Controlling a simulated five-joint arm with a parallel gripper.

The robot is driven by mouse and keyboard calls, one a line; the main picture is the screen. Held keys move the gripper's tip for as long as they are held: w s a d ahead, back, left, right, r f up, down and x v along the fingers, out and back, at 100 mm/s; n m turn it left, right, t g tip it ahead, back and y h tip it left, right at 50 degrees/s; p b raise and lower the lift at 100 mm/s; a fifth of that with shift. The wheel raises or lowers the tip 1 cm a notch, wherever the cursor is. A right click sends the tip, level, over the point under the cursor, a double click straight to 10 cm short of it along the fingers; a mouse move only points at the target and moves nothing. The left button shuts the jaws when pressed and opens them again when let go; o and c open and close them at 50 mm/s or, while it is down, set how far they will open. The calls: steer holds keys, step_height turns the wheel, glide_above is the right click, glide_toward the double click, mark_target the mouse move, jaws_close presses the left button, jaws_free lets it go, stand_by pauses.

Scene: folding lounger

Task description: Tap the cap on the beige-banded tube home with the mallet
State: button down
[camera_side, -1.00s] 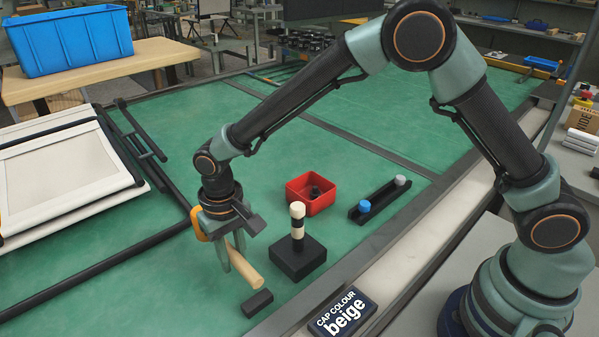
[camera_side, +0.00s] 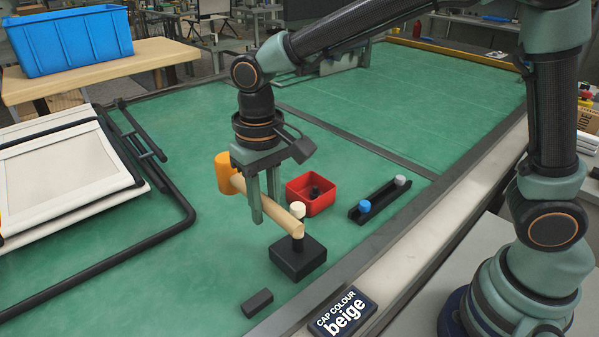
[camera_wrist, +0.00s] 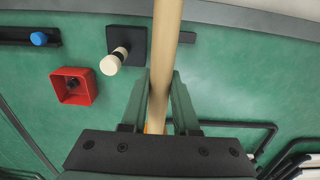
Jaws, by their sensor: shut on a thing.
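My gripper (camera_side: 264,208) is shut on the wooden handle of the mallet (camera_side: 286,219) and holds it above the green bench. The mallet's orange head (camera_side: 228,172) is at the left; the handle's free end crosses in front of the tube in the side view. The tube's beige cap (camera_side: 298,208) shows above the handle; its banded middle is mostly hidden there. The tube stands upright in a black block (camera_side: 298,262). In the wrist view, the cap (camera_wrist: 109,65) is left of the handle (camera_wrist: 167,45), apart from it in the picture. The head is mostly hidden below my gripper (camera_wrist: 161,80).
A red bin (camera_side: 311,195) with a dark piece inside stands behind the block. A black rack (camera_side: 385,196) holds a blue cap (camera_side: 364,206) and a grey cap (camera_side: 400,181). A small black bar (camera_side: 257,303) and a "CAP COLOUR beige" sign (camera_side: 343,313) are in front. A folded lounger frame (camera_side: 70,180) lies left.

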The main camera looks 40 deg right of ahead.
steer(key=s+d+r, duration=0.7)
steer(key=s+r, duration=0.2)
steer(key=s, duration=0.1)
steer(key=shift+d, duration=0.35)
steer(key=shift+f, duration=2.45)
step_height(320, 180, down, 8)
steer(key=f, duration=0.1)
step_height(320, 180, up, 9)
